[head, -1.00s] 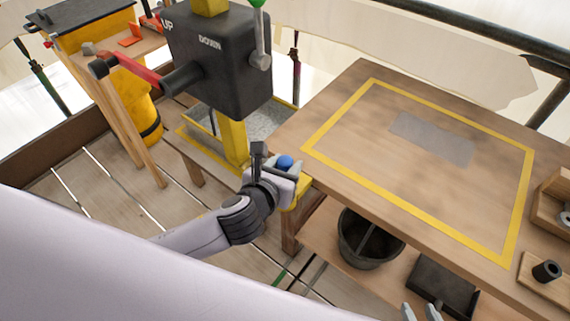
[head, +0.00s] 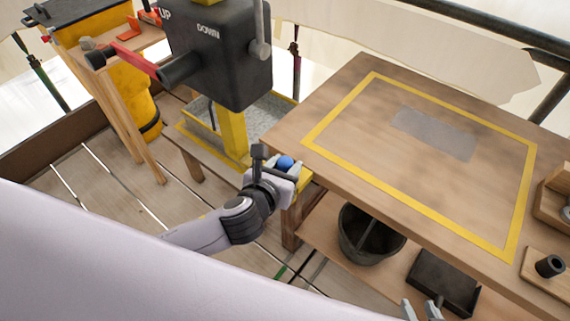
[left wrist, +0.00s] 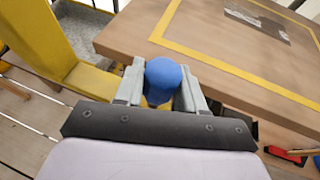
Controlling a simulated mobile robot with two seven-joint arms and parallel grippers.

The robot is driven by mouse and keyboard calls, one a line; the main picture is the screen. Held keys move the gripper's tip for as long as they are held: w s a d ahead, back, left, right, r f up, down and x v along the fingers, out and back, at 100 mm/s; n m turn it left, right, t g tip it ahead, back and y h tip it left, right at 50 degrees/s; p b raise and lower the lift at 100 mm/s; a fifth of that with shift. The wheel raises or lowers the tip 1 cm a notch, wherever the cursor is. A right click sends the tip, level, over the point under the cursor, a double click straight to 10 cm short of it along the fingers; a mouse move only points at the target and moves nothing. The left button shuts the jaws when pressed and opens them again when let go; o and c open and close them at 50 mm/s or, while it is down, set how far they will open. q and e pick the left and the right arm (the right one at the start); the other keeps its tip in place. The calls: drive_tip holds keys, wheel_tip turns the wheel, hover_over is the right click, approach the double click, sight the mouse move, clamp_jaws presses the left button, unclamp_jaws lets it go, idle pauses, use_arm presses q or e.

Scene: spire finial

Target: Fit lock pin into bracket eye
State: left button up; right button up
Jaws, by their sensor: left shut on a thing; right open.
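My left gripper (head: 284,170) is at the near left corner of the table, shut on the blue-headed lock pin (head: 285,162). The pin's round blue head also shows between the fingers in the left wrist view (left wrist: 163,74). A yellow bracket (head: 304,184) is right below and beside the fingers; its yellow metal also shows in the left wrist view (left wrist: 92,80). The pin's shank and the bracket eye are hidden, so I cannot tell whether the pin is in the eye. My right gripper (head: 421,310) is open, partly in view at the bottom edge.
A wooden table (head: 340,100) with a yellow taped border stands to the right. A black winch box (head: 218,55) with a red-armed crank is on the yellow mast (head: 234,132). A black bucket (head: 370,235) and dark tray (head: 443,282) sit on the lower shelf.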

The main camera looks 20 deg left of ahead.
use_arm(q)
drive_tip(key=shift+f+b, duration=0.75)
drive_tip(key=shift+f, duration=0.75)
drive_tip(key=o, duration=1.3)
drive_tip(key=shift+c, duration=0.2)
drive_tip(key=v, duration=0.7)
drive_tip(key=shift+p, duration=0.3)
drive_tip(key=shift+s, duration=0.1)
